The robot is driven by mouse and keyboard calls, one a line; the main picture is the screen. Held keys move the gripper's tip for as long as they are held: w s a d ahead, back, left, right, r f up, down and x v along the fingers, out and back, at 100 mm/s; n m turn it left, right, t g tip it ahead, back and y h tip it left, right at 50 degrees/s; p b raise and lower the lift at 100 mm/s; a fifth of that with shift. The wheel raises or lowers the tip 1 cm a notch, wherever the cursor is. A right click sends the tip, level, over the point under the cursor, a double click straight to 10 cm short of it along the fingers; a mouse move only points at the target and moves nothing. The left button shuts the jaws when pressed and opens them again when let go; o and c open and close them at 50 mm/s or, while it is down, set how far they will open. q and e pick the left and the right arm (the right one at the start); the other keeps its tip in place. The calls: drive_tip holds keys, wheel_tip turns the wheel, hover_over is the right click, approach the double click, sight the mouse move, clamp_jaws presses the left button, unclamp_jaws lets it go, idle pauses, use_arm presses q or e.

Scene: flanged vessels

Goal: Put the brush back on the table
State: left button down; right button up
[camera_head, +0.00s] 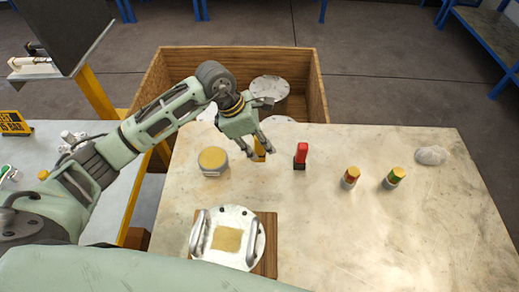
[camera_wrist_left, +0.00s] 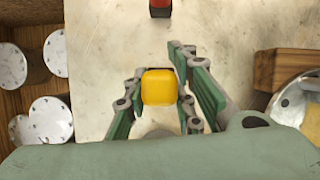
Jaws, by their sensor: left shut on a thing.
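My left gripper (camera_head: 260,153) is over the back left part of the table (camera_head: 330,215), pointing down. It is shut on a yellow-handled thing (camera_head: 259,146), which I take to be the brush. In the left wrist view its yellow top (camera_wrist_left: 159,87) sits between the two fingers (camera_wrist_left: 158,76). Its lower end is hard to see, and I cannot tell whether it touches the table. A red-handled tool (camera_head: 301,155) with a dark base stands upright just to the right. My right gripper is not in view.
A yellow-topped tin (camera_head: 213,161) stands left of the gripper. A round metal flange with two handles (camera_head: 227,237) lies on a wooden board at the front. Two small banded jars (camera_head: 350,178) and a whitish lump (camera_head: 431,155) are to the right. A wooden crate (camera_head: 315,85) holding flanges is behind.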

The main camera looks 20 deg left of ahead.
sight(259, 152)
use_arm(q)
wheel_tip(259, 152, down, 4)
drive_tip(key=shift+r+p, duration=0.2)
drive_tip(key=shift+p, duration=0.15)
drive_tip(key=shift+f, duration=0.15)
drive_tip(key=c, duration=1.5)
unclamp_jaws()
drive_tip(key=shift+o, duration=0.2)
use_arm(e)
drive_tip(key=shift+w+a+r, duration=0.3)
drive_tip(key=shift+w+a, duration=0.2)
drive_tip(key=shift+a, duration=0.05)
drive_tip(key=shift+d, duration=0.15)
